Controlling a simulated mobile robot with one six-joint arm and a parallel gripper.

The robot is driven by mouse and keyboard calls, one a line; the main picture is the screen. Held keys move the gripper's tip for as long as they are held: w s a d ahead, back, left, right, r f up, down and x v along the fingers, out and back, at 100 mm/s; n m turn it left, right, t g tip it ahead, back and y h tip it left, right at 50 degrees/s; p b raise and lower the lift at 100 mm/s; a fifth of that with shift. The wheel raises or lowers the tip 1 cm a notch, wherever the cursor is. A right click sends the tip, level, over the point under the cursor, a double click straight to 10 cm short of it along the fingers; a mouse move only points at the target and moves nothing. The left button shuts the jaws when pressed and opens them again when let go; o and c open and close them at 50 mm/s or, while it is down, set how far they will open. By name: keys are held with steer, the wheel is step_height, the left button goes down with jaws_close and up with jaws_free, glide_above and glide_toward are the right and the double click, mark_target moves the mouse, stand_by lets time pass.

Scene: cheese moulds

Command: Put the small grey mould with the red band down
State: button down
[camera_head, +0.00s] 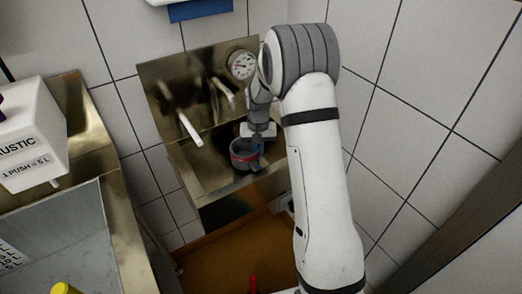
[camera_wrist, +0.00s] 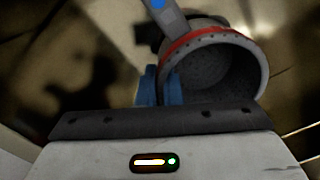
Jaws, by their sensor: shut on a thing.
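The small grey mould with the red band (camera_head: 240,158) is in front of a brassy metal basin or panel in the head view. In the wrist view the mould (camera_wrist: 228,80) shows its open mouth and grey inside, with the red band near its rim. My gripper (camera_head: 257,148) is shut on the mould's wall at one side. Its blue fingertips (camera_wrist: 161,88) show in the wrist view at the left edge of the mould. I cannot tell whether the mould's bottom touches the metal surface below it.
A round dial gauge (camera_head: 242,65) and a pale handle (camera_head: 181,128) are near the metal panel (camera_head: 160,72). A white box labelled caustic (camera_head: 35,140) stands at the left above a grey basin (camera_head: 75,225). Tiled walls close in behind and at the right.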

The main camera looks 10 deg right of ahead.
steer(key=c, duration=1.6)
jaws_free()
steer(key=shift+f, duration=0.15)
step_height(320, 180, up, 11)
steer(key=shift+r, duration=0.15)
steer(key=s+a+r+n+t, duration=0.1)
steer(key=s+r, duration=0.7)
steer(key=s, duration=0.7)
steer(key=shift+n+t, duration=0.7)
steer(key=s, duration=1.5)
steer(key=shift+a+f, duration=0.1)
steer(key=shift+f, duration=0.2)
